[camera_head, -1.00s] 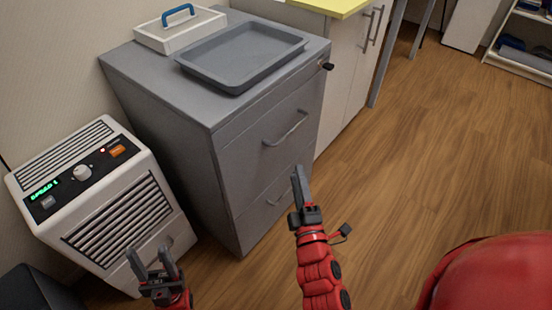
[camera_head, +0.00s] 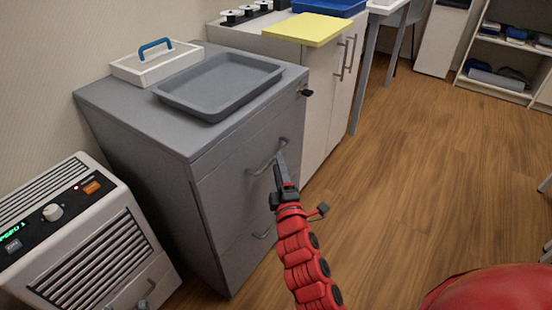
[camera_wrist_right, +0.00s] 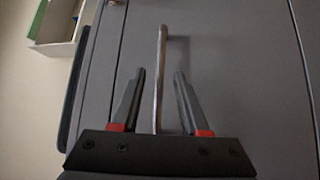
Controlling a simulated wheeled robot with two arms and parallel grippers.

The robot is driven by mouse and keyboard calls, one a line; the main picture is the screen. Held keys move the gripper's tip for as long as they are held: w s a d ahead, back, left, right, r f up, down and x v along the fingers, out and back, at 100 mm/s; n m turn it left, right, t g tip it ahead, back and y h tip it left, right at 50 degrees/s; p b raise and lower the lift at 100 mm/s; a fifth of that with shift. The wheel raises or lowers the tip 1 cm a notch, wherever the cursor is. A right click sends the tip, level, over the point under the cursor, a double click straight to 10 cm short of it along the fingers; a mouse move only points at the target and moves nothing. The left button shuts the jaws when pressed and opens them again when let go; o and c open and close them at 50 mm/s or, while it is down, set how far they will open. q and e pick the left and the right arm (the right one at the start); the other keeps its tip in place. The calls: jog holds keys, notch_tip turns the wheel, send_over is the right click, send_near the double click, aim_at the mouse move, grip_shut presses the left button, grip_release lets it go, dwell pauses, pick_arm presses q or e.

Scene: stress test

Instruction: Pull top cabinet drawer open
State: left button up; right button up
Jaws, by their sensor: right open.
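The grey cabinet (camera_head: 215,205) stands left of centre in the head view, its top drawer (camera_head: 235,170) shut. The top drawer's bar handle (camera_head: 262,166) is just beside my right gripper (camera_head: 279,168). In the right wrist view the handle (camera_wrist_right: 161,75) runs lengthwise between the two fingers of my right gripper (camera_wrist_right: 158,85). The fingers are apart, with a gap on each side of the bar. A lower drawer handle (camera_head: 262,234) shows below.
A grey tray (camera_head: 219,85) and a white box with a blue handle (camera_head: 156,62) lie on the cabinet top. A white heater-like unit (camera_head: 85,240) stands left. Floor (camera_head: 420,160) is clear at right.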

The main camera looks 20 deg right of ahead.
jog(key=shift+w+d+r+b, duration=0.15)
jog(key=shift+w+b, duration=0.05)
jog(key=shift+w, duration=0.9)
jog(key=shift+w+d+r+b, duration=0.1)
jog(key=shift+w+d+b, duration=0.05)
jog(key=shift+w, duration=0.9)
grip_shut()
